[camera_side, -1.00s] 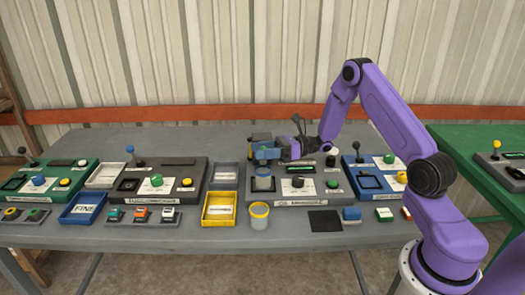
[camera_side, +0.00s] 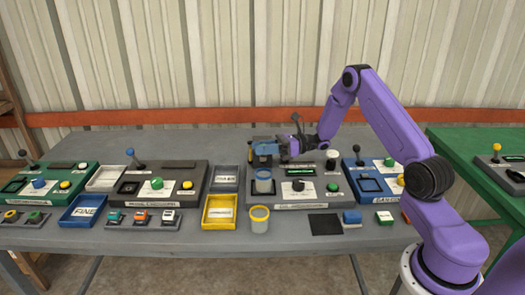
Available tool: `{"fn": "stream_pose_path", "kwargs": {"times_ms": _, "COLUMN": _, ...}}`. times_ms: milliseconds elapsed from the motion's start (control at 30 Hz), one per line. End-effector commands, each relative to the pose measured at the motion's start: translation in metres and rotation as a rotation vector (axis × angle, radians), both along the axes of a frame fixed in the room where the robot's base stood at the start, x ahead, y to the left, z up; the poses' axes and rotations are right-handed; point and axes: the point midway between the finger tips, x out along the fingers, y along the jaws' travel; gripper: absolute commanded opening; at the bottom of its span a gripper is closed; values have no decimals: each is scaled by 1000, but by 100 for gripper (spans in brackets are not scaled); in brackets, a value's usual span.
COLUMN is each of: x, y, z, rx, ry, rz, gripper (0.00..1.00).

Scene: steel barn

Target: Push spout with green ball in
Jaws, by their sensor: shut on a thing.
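My gripper (camera_side: 278,151) is at the back of the middle-right grey machine (camera_side: 318,201), seen small and partly blurred into the parts around it. It is shut on the spout (camera_side: 264,149), which shows as a blue block with dark and yellowish parts above it. The machine's front has a black knob (camera_side: 298,185), a green button (camera_side: 332,186) and a lit green display.
A yellow-rimmed cup (camera_side: 259,219), a yellow tray (camera_side: 220,224) and a black mat (camera_side: 325,224) lie in front. Other machines with levers stand left (camera_side: 162,196) and right (camera_side: 372,185). A grey bin (camera_side: 225,182) stands left of the spout.

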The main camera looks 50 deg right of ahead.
Motion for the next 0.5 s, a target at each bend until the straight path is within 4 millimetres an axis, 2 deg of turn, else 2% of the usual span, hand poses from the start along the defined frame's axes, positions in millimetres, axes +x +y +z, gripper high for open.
{"fn": "stream_pose_path", "kwargs": {"times_ms": 167, "x": 0, "y": 0, "z": 0, "rx": -1, "ry": -1, "rz": -1, "gripper": 0}}
{"fn": "stream_pose_path", "kwargs": {"times_ms": 200, "x": 0, "y": -1, "z": 0, "rx": 0, "ry": 0, "rz": -1, "gripper": 43}}
{"fn": "stream_pose_path", "kwargs": {"times_ms": 233, "x": 0, "y": 0, "z": 0, "rx": -1, "ry": -1, "rz": -1, "gripper": 53}}
{"fn": "stream_pose_path", "kwargs": {"times_ms": 267, "x": 0, "y": 0, "z": 0, "rx": -1, "ry": -1, "rz": -1, "gripper": 58}}
{"fn": "stream_pose_path", "kwargs": {"times_ms": 500, "x": 0, "y": 0, "z": 0, "rx": 0, "ry": 0, "rz": 0, "gripper": 58}}
